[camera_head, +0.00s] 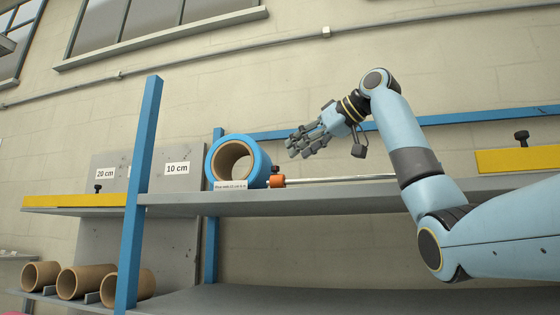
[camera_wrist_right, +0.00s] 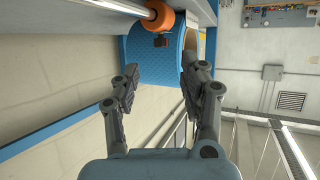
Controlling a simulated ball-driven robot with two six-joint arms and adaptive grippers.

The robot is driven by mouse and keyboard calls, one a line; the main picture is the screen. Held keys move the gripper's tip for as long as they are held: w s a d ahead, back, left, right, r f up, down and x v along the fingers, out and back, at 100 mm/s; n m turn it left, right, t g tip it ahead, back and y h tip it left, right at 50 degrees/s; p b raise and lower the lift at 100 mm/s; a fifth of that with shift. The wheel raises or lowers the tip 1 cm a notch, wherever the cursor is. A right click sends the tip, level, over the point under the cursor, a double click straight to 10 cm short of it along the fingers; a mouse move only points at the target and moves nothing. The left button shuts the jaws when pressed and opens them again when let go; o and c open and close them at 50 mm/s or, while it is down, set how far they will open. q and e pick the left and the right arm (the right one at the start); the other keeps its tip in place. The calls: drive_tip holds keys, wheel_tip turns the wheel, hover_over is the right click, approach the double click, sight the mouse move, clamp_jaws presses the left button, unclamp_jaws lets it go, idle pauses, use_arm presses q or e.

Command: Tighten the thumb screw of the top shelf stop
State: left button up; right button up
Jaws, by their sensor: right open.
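The top shelf stop is an orange collar (camera_head: 277,181) on a thin metal rod, touching or close beside a blue roll (camera_head: 262,160) with a cardboard core. A black thumb screw (camera_head: 275,170) stands up from it. My right gripper (camera_head: 297,146) is above and to the right of the stop, pointing left, open and empty. In the right wrist view, the open fingers (camera_wrist_right: 160,75) face the roll (camera_wrist_right: 150,62), with the orange collar (camera_wrist_right: 160,17) and the dark thumb screw (camera_wrist_right: 161,40) beyond the fingertips. My left gripper is not in view.
The grey shelf (camera_head: 330,200) carries the roll between blue posts (camera_head: 140,190). Yellow bars (camera_head: 75,201) with black knobs sit at left and right. Signs reading 20 cm and 10 cm (camera_head: 177,168) stand left. Cardboard tubes (camera_head: 85,281) lie below. Space above the rod is free.

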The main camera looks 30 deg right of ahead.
sight(277, 167)
drive_tip(key=p+x, duration=0.2)
drive_tip(key=x, duration=0.4)
drive_tip(key=shift+w+f, duration=0.1)
drive_tip(key=shift+w, duration=0.25)
drive_tip(key=shift+w+a+f, duration=0.15)
drive_tip(key=shift+w+a, duration=0.05)
drive_tip(key=c, duration=0.5)
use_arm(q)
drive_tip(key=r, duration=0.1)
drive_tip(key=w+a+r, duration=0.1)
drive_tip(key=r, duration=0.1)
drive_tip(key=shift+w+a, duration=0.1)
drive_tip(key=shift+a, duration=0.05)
use_arm(e)
clamp_jaws()
